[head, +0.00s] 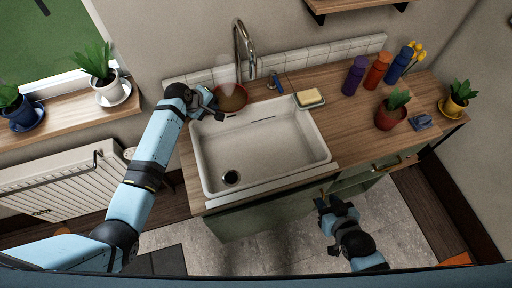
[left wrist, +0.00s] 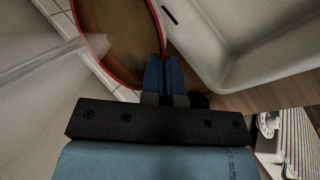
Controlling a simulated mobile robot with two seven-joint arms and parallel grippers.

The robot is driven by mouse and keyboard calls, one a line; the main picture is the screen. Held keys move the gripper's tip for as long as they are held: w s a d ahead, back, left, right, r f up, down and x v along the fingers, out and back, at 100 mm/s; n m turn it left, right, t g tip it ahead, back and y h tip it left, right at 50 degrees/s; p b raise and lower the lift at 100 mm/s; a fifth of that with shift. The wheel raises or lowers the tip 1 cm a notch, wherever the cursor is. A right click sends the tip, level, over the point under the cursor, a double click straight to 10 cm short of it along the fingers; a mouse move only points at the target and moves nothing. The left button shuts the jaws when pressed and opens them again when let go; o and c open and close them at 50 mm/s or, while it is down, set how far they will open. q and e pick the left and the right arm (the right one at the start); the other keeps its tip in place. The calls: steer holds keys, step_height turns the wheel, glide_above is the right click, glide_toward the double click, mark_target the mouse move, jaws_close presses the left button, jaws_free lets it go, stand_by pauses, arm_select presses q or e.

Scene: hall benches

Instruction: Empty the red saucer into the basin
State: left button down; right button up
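The red saucer (head: 232,98) is at the back left corner of the white basin (head: 262,178), by the tap. Its inside looks brown; I cannot tell what the content is. My left gripper (head: 212,101) is at the saucer's left side. In the left wrist view, the blue fingers (left wrist: 163,78) are close together on the rim of the red saucer (left wrist: 118,35).
The tap (head: 243,48) rises behind the basin, close to the saucer. A yellow sponge on a dish (head: 309,98) stands at the basin's back right. Several bottles and a potted plant (head: 391,112) stand further right. A windowsill with plants (head: 60,118) is at left.

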arm_select(q)
steer(key=s+d, duration=0.4)
steer(key=s, duration=0.1)
steer(key=shift+s+d, duration=0.15)
steer(key=shift+d, duration=0.25)
stand_by(2.4)
steer(key=shift+t+y, duration=0.3)
stand_by(0.3)
steer(key=shift+f+m, duration=0.1)
steer(key=shift+m, duration=0.2)
steer(key=shift+d+f+t+y, duration=0.1)
steer(key=shift+f+t+y, duration=0.05)
steer(key=shift+t+y, duration=0.2)
steer(key=shift+s+d+f+t+y, duration=0.15)
steer(key=shift+f+t+y, duration=0.2)
steer(key=shift+f, duration=0.2)
stand_by(0.5)
steer(key=shift+f+m, duration=0.25)
steer(key=shift+m, duration=0.05)
steer(key=shift+t, duration=0.3)
